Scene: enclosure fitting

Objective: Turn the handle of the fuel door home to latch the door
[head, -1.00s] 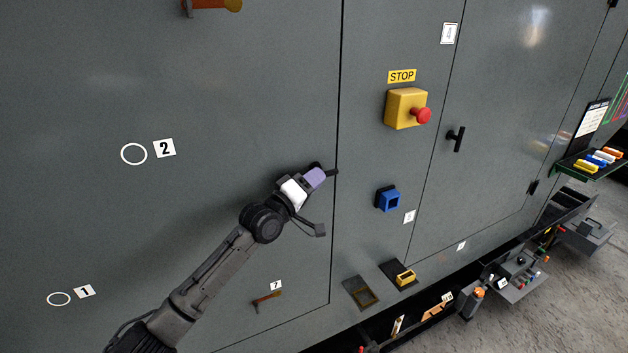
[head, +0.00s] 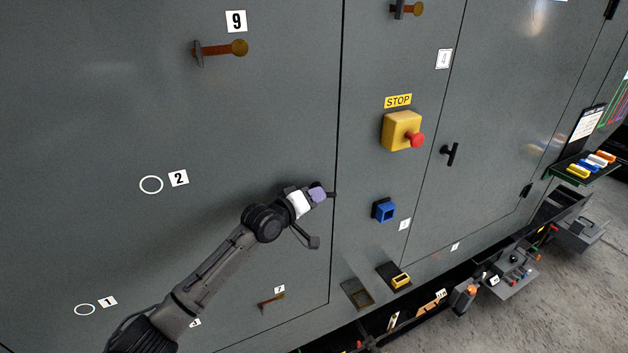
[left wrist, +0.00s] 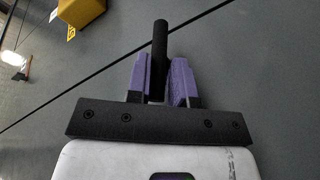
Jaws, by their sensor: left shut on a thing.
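The fuel door, a large grey panel (head: 110,120), fills the left of the head view and looks flush along its right seam. Its black handle (head: 333,194) shows only as a short end by that seam; the gripper hides the rest. In the left wrist view the handle is a dark bar (left wrist: 160,42) standing up between the purple fingers. My left gripper (head: 318,193) is shut on the handle; its fingers (left wrist: 160,80) lie on either side of the bar. I cannot tell the handle's exact angle. My right gripper is not in view.
To the right are a yellow STOP box with a red button (head: 402,131), a blue socket (head: 384,210) and another black handle (head: 450,154) on a separate door. Orange-brown levers (head: 220,49) stick out above. Trays (head: 510,272) project along the lower right.

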